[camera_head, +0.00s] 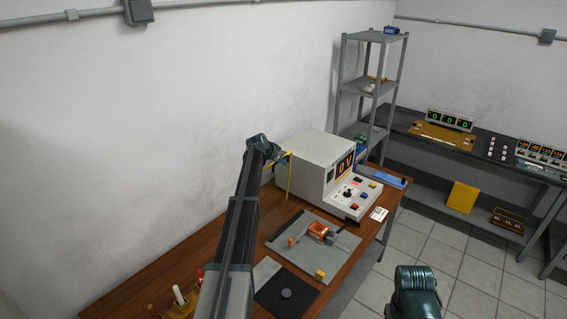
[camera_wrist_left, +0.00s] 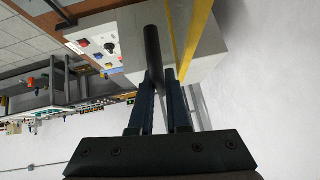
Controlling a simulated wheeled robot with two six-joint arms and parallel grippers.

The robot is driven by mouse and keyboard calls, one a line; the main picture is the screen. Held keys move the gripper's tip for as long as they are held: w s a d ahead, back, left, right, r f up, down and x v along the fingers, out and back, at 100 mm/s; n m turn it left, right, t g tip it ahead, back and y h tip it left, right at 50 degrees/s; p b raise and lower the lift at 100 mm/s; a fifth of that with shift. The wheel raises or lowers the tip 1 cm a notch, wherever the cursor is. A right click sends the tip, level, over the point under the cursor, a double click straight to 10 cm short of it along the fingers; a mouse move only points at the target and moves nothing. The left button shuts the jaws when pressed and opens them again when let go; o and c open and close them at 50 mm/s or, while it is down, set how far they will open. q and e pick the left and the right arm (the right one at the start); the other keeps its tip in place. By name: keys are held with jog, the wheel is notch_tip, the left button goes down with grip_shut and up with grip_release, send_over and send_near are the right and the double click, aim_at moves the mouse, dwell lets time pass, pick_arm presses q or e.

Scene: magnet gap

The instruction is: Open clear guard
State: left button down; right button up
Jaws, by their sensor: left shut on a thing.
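The clear guard shows mainly by its yellow edge (camera_head: 289,176) at the left side of the grey cabinet; its clear pane is hard to make out. In the left wrist view, yellow strips (camera_wrist_left: 197,38) and a dark round bar (camera_wrist_left: 153,45) run beside the grey cabinet. My left gripper (camera_head: 279,158) is at the top of the yellow edge. In the wrist view its fingers (camera_wrist_left: 163,82) are closed around the dark bar, which looks like the guard's handle. My right gripper is out of view.
In front lie a grey plate (camera_head: 296,258) with an orange device (camera_head: 317,230) and a black mat (camera_head: 272,299). A metal shelf (camera_head: 343,90) stands behind.

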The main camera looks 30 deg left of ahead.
pick_arm(q)
jog(key=c, duration=0.9)
grip_release()
jog(key=shift+r, duration=0.15)
jog(key=p+v, duration=0.9)
jog(key=v, duration=0.4)
jog(key=shift+s+r+p, duration=0.15)
jog(key=shift+s+p, duration=0.2)
